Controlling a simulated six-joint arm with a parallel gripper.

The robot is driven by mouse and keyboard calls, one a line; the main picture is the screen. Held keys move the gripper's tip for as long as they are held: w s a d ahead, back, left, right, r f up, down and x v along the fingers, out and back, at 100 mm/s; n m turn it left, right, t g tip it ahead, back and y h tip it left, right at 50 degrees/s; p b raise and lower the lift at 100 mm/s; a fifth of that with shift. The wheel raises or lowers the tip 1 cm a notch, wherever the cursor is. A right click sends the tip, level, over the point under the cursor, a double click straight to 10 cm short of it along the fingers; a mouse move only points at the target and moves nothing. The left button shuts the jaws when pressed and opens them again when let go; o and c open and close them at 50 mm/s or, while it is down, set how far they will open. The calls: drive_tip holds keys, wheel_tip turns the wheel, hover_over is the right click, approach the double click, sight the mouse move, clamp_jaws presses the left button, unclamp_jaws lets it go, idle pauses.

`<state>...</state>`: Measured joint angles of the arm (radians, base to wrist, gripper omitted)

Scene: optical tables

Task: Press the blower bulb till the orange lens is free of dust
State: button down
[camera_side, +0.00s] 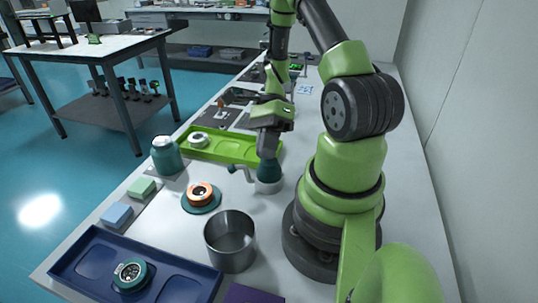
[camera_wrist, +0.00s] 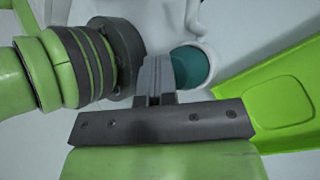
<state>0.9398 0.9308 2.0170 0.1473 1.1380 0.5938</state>
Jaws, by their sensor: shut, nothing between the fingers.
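The blower bulb (camera_side: 268,171) is teal, stands upright in a pale base, and has a nozzle reaching left towards the orange lens (camera_side: 200,192). The lens lies on a round teal dish (camera_side: 187,207); whether dust is on it is too small to tell. My gripper (camera_side: 268,150) is over the bulb, pointing down, with its fingers closed together and nothing between them. In the wrist view my fingertips (camera_wrist: 154,62) appear just left of the teal bulb (camera_wrist: 192,66), partly overlapping its edge. Whether they touch the bulb I cannot tell.
A metal cup (camera_side: 230,242) stands in front of the bulb. A lime tray (camera_side: 232,149) with a white ring lies behind it. A teal jar (camera_side: 166,156), two small blocks and a navy tray (camera_side: 82,262) holding a teal-rimmed lens (camera_side: 131,274) line the left side.

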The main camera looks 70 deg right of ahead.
drive_tip(key=shift+r, duration=1.3)
drive_tip(key=shift+r, duration=2.5)
drive_tip(key=s+a+r+n+t+h, duration=0.1)
drive_tip(key=a+r+n+t+h, duration=0.6)
drive_tip(key=a+r+n, duration=0.6)
wheel_tip(320, 180, up, 3)
drive_tip(key=n+t, duration=0.1)
drive_tip(key=n, duration=0.7)
drive_tip(key=shift+s+a+n, duration=0.15)
drive_tip(key=shift+a+n, duration=0.25)
